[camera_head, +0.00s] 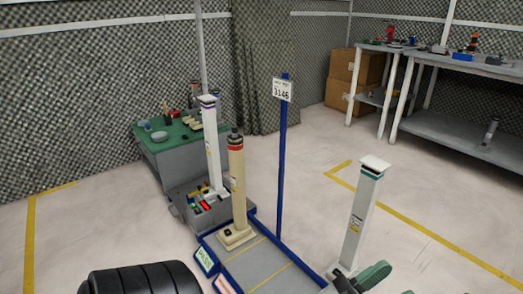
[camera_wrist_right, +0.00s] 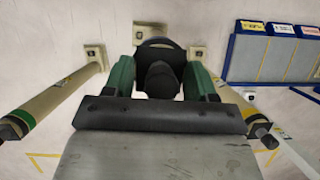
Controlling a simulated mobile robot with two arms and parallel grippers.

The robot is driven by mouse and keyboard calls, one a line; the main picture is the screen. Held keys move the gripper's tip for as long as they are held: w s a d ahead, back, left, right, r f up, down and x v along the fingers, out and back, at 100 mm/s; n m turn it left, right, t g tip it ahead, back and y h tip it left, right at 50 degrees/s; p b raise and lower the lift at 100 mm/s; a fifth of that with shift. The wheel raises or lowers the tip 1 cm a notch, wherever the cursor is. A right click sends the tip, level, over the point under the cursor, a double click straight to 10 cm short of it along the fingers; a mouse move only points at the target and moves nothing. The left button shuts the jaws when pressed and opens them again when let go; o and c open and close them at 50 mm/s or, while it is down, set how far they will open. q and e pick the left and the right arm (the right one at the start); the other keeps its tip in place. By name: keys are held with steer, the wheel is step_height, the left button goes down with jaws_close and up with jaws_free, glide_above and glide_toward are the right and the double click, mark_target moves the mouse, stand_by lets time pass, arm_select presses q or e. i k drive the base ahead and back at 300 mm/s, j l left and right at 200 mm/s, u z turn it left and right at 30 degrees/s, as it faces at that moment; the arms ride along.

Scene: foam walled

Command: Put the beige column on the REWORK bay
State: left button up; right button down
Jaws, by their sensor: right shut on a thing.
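In the right wrist view my right gripper (camera_wrist_right: 160,82) has green fingers shut around the dark round top of a column; the fingers hide most of its shaft. A pale base (camera_wrist_right: 150,30) shows beyond it and appears to be its foot. In the head view green and dark parts at the lower right appear to be my right gripper (camera_head: 372,276). A beige column (camera_head: 238,185) with red bands and a dark top stands upright on the blue-framed bay rack (camera_head: 262,262). The rack's PASS sign (camera_head: 205,260) is legible; I cannot make out REWORK. My left gripper is not visible.
Beige columns stand left (camera_wrist_right: 55,98) and right (camera_wrist_right: 232,96) of the gripper in the right wrist view. Another white column (camera_head: 213,150) stands behind by the green-topped bench (camera_head: 180,140).

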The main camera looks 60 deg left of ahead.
mark_target(260, 263)
steer(key=k+u, duration=0.2)
steer(key=k, duration=0.25)
steer(key=k+j+u, duration=0.2)
steer(key=k, duration=0.3)
steer(key=j+u, duration=0.25)
steer(key=u, duration=0.25)
steer(key=i+j+u, duration=0.15)
steer(key=u, duration=0.35)
steer(key=i+j, duration=0.45)
steer(key=j, duration=0.3)
steer(key=i+j, duration=0.45)
steer(key=j, duration=0.3)
